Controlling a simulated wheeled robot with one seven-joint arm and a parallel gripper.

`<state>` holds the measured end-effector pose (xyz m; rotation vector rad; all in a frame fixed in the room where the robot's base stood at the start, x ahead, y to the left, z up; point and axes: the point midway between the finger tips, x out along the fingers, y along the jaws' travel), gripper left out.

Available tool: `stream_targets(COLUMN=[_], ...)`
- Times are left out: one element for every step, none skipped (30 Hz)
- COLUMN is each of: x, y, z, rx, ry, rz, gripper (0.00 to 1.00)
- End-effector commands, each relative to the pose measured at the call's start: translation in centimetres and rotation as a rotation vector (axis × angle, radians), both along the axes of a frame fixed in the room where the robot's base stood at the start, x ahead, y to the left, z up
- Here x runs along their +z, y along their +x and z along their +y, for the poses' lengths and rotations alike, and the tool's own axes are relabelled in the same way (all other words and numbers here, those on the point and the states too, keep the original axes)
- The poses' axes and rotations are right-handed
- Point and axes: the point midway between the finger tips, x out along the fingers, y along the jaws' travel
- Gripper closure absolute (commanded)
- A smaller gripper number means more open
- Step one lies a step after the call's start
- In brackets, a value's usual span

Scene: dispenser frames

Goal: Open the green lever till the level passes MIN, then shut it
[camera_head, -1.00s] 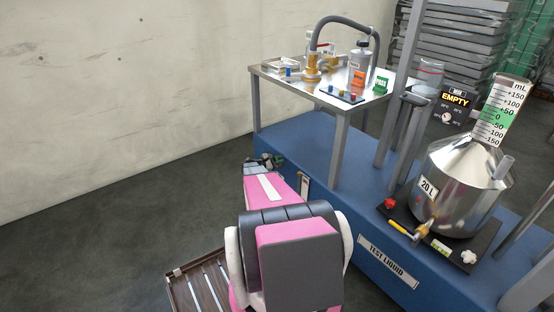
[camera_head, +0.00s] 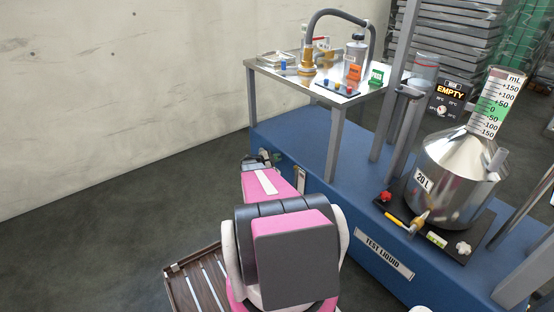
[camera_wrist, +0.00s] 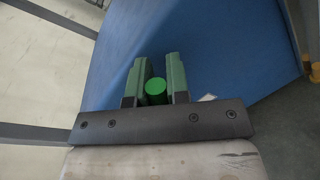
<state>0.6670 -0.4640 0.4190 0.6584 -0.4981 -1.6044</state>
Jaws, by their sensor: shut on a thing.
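In the wrist view my gripper (camera_wrist: 157,76) has its two grey-green fingers on either side of a green round-ended piece (camera_wrist: 156,92), which I take as the green lever, and is shut on it. In the head view my gripper (camera_head: 260,162) is beside the blue base, partly behind my pink arm, and the lever is hidden there. The steel 20 L vessel (camera_head: 450,170) stands at the right, its clear neck (camera_head: 497,100) marked in mL with a green band around zero. I cannot make out a liquid level in it or any MIN mark.
The blue base (camera_head: 300,135) carries a steel bench (camera_head: 325,92) with a hose and small parts. A display (camera_head: 450,95) reads EMPTY. Grey posts stand between bench and vessel. A slatted brown rack (camera_head: 200,275) lies low, left of my arm. Floor at left is clear.

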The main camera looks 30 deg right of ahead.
Motion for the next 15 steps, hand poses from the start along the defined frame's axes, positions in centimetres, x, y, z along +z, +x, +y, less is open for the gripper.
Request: stream_targets(x=[-0.01, -0.01, -0.01, -0.01, -0.01, 0.0, 0.0, 0.0, 0.0, 0.0, 0.02, 0.03, 0.05, 0.08, 0.15], y=[-0.03, -0.03, -0.03, -0.03, -0.03, -0.02, -0.02, -0.01, -0.01, -0.01, 0.0, 0.01, 0.02, 0.03, 0.06], z=[0.03, 0.03, 0.03, 0.03, 0.03, 0.02, 0.02, 0.02, 0.02, 0.03, 0.06, 0.18, 0.34, 0.55, 0.96], rx=[-0.001, -0.001, -0.001, 0.0, 0.0, 0.0, 0.0, 0.0, 0.0, 0.0, 0.0, 0.0, 0.0, 0.001, 0.002], ry=[0.001, 0.001, 0.001, 0.0, 0.0, 0.0, 0.0, 0.0, 0.0, 0.0, 0.0, 0.0, 0.0, -0.001, 0.0], rz=[0.001, 0.001, 0.001, 0.001, 0.001, 0.001, 0.001, 0.001, 0.001, 0.001, 0.001, 0.001, 0.001, 0.001, 0.001], gripper=[0.74, 0.64, 0.58, 0.58, 0.58, 0.58, 0.58, 0.58, 0.58, 0.58, 0.58, 0.58, 0.58, 0.58, 0.58])
